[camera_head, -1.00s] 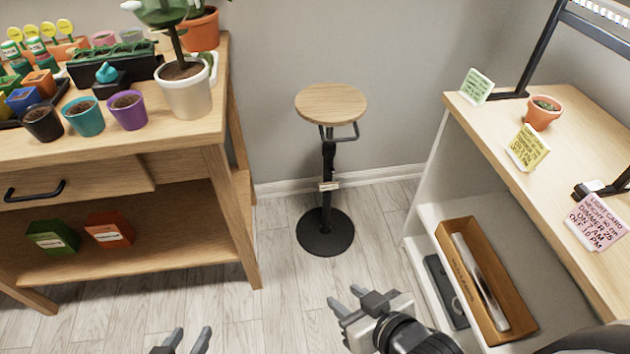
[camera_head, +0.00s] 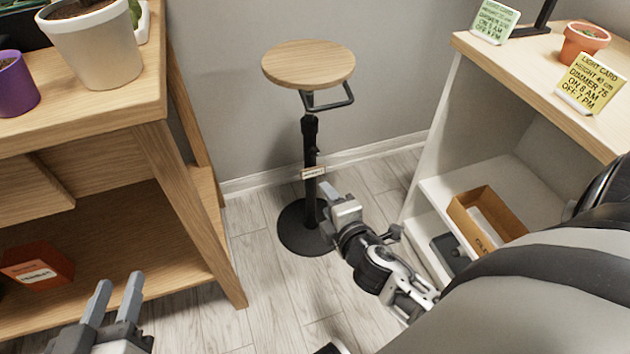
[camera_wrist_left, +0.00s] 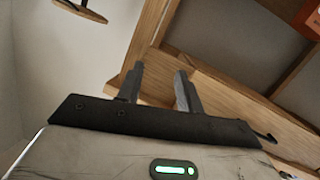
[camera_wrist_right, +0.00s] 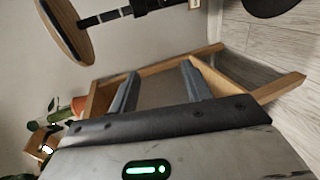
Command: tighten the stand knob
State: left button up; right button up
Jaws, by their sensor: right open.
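The stand (camera_head: 310,150) is upright between the wooden table and the white shelf, with a round wooden top (camera_head: 308,64), a black post and a round black base (camera_head: 300,238). A small knob cannot be made out clearly on the post; a pale tag (camera_head: 313,172) sits midway down. My right gripper (camera_head: 328,200) appears just right of the lower post, below the tag; contact cannot be told. In the right wrist view its fingers (camera_wrist_right: 158,92) are apart and empty. My left gripper (camera_head: 112,300) is open and empty at the lower left, its fingers apart in the left wrist view (camera_wrist_left: 160,90).
A wooden table (camera_head: 155,95) with pots stands left; an orange-red box (camera_head: 38,265) is on its lower shelf. The white shelf (camera_head: 440,140) at right holds cards, a small potted plant (camera_head: 583,42) and a cardboard box (camera_head: 492,222). Floor around the stand is clear.

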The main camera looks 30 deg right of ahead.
jog(key=w+d+f+n+t+h+b, duration=0.2)
jog(key=w+d+f+n+b, duration=0.2)
jog(key=f+n+b, duration=0.35)
pick_arm(q)
notch_tip(320, 180, down, 3)
jog(key=d+t+h+b, duration=0.3)
jog(key=h+b, duration=0.1)
jog(key=b, duration=0.1)
pick_arm(e)
jog(key=n+t+b, duration=0.1)
jog(key=n, duration=0.7)
send_near(315, 154)
jog(key=shift+m, duration=0.25)
jog(key=b+x, duration=0.3)
jog(key=x, duration=0.5)
jog(key=shift+f, duration=0.1)
jog(key=shift+w+d, duration=0.15)
jog(key=shift+w, duration=0.25)
pick_arm(q)
notch_tip(315, 154, up, 8)
jog(key=s+m+t+h, duration=0.1)
jog(key=s+m+h, duration=0.1)
jog(key=m+h, duration=0.4)
jog(key=m, duration=0.3)
jog(key=shift+a+f+m+h, duration=0.15)
jog(key=shift+a+m+h, duration=0.05)
jog(key=shift+m+h, duration=0.1)
pick_arm(e)
jog(key=c, duration=1)
